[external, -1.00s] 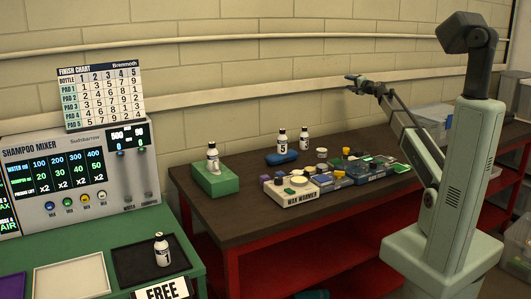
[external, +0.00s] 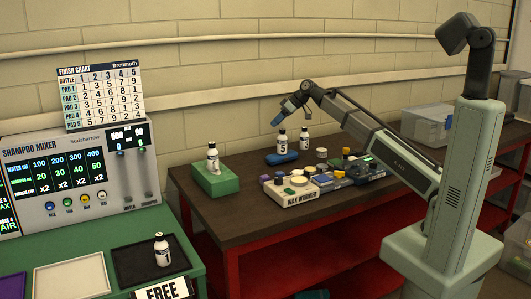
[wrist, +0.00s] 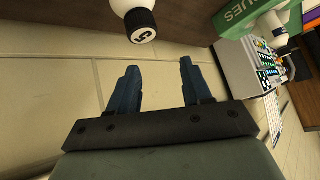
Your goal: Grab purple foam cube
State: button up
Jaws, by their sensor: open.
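My gripper (external: 278,120) hangs in the air, fingers angled down and left, near the number 5 bottle (external: 282,140) in the external view. In the wrist view its two blue fingers (wrist: 158,78) stand apart with nothing between them. No purple cube shows in the wrist view.
The number 5 bottle stands at a blue pad (external: 281,158), with another bottle (external: 304,139) close by. Bare tabletop (external: 240,215) lies in front.

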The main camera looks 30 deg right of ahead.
jog(key=s+a+f+n+g+h, duration=0.25)
jog(key=s+a+n, duration=0.25)
jog(key=s+a, duration=0.3)
jog(key=n+g+h, duration=0.2)
jog(key=n+h, duration=0.1)
jog(key=n, duration=0.2)
send_near(265, 176)
jog(key=shift+y, duration=0.25)
jog(key=shift+w+a+f, duration=0.1)
jog(key=shift+a+f, duration=0.1)
jog(key=shift+f, duration=1.55)
jog(key=shift+a+f, duration=0.2)
jog(key=shift+f, duration=1.55)
jog(key=shift+w+a+f, duration=0.1)
jog(key=shift+a+f, duration=0.05)
jog(key=shift+f, duration=1.55)
jog(key=c, duration=0.7)
